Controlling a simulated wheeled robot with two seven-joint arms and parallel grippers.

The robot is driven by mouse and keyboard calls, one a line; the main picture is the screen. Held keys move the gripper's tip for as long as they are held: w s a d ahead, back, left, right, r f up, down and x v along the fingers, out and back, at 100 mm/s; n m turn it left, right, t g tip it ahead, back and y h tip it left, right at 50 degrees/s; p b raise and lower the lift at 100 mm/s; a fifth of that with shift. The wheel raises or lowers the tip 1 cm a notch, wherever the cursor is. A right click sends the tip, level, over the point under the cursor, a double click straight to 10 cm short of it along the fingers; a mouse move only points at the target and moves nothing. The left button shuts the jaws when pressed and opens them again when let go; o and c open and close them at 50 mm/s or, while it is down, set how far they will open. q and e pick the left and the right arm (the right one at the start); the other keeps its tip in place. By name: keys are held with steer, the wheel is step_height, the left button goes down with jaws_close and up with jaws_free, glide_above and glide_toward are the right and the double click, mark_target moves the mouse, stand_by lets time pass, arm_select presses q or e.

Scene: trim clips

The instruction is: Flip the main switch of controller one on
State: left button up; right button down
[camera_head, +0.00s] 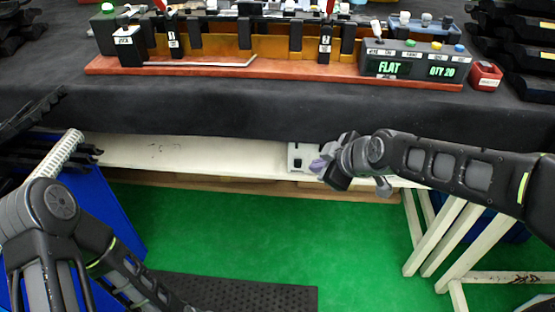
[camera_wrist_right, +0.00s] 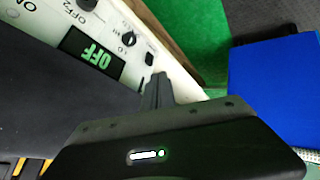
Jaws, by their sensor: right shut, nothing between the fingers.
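A white controller box (camera_head: 301,156) sits under the table on a pale shelf, partly hidden by my right gripper (camera_head: 322,170). In the right wrist view its white panel (camera_wrist_right: 110,20) shows a green display (camera_wrist_right: 88,54) reading OFF, ON and OFF lettering, a black knob (camera_wrist_right: 128,38) and a small dark part (camera_wrist_right: 149,58). Another dark round part (camera_wrist_right: 86,4) is cut by the top edge. My right gripper's fingers (camera_wrist_right: 158,88) are shut and empty, beside the panel's lower end. I cannot tell whether they touch it. My left arm shows at lower left; its gripper is out of view.
The black-covered table (camera_head: 220,118) overhangs the pale shelf (camera_head: 180,155). On it stand a red-based fixture (camera_head: 220,70) and a dark box (camera_head: 415,66) reading FLAT. White table legs (camera_head: 440,235) stand at right, blue panels at left. The green floor is mostly open.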

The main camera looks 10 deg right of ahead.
steer(key=n, duration=0.1)
steer(key=s+f+n+g, duration=0.1)
steer(key=shift+s+a+n, duration=0.1)
steer(key=shift+s+n, duration=0.1)
steer(key=shift+n, duration=0.1)
steer(key=b, duration=0.3)
glide_toward(301, 165)
steer(key=w+a+f, duration=0.2)
steer(key=f, duration=0.1)
steer(key=w+a+f, duration=0.1)
steer(key=f, duration=0.1)
steer(key=shift+f, duration=0.1)
